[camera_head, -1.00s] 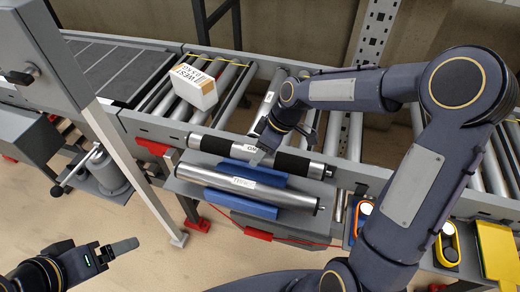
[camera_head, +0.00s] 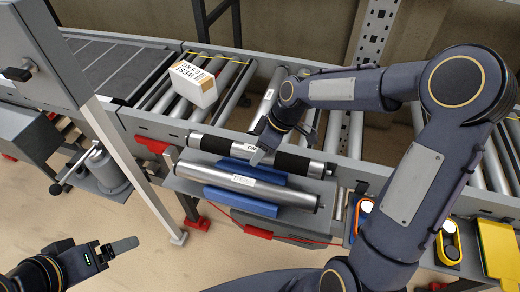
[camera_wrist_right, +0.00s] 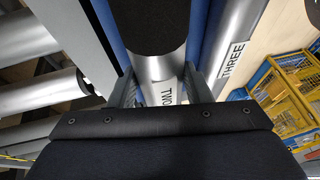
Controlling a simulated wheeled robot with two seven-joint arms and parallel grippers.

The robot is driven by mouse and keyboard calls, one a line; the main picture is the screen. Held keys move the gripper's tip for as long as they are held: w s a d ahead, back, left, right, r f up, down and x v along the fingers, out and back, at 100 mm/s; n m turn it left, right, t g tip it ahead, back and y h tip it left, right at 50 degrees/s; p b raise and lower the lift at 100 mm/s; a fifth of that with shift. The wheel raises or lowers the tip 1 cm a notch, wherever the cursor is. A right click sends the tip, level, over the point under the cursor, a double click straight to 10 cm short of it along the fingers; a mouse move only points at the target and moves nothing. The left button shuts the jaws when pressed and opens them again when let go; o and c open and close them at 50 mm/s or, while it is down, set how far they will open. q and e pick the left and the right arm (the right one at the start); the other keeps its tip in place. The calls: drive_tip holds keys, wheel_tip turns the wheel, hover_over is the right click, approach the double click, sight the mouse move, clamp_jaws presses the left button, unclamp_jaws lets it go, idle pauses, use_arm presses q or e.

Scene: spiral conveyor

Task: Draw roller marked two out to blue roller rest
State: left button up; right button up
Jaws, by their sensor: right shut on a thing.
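The roller marked two (camera_head: 291,161) is a silver roller with black bands, lying crosswise along the conveyor's near rail just behind the blue roller rest (camera_head: 240,201). My right gripper (camera_head: 257,157) is shut on it near its label. In the right wrist view the TWO label (camera_wrist_right: 163,93) shows between the fingers, with a black band (camera_wrist_right: 150,25) beyond. The roller marked three (camera_head: 215,175), plain silver, lies on the blue rest, in front of roller two. Its THREE label shows in the wrist view (camera_wrist_right: 233,58). My left gripper (camera_head: 124,246) is apart at lower left; its opening is unclear.
A white box (camera_head: 193,88) stands on the conveyor rollers at left. A grey post (camera_head: 135,165) slants down left of the rest. Blue and yellow holders (camera_head: 449,245) and a yellow bin (camera_head: 497,252) are at right. The floor at lower left is mostly clear.

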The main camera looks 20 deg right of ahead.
drive_tip(key=shift+f+b, duration=0.45)
drive_tip(key=shift+f, duration=0.05)
drive_tip(key=o, duration=1.2)
drive_tip(key=shift+c, duration=0.2)
drive_tip(key=v, duration=0.7)
drive_tip(key=shift+r, duration=0.5)
drive_tip(key=shift+s+d, duration=0.1)
drive_tip(key=s+r+m, duration=0.1)
drive_tip(key=s+d+m, duration=0.1)
drive_tip(key=s, duration=0.1)
drive_tip(key=s+r+m+t, duration=0.1)
drive_tip(key=s, duration=0.1)
drive_tip(key=shift+s+d+r+h, duration=0.2)
drive_tip(key=shift+d+r+h, duration=0.1)
drive_tip(key=shift+r+h, duration=0.1)
drive_tip(key=s+d+f+m+t, duration=0.1)
drive_tip(key=s+m+t, duration=0.2)
drive_tip(key=s+m, duration=0.6)
drive_tip(key=s, duration=0.6)
drive_tip(key=shift+s+f+m+t, duration=0.2)
drive_tip(key=shift+f+m+t, duration=0.1)
drive_tip(key=shift+t, duration=0.1)
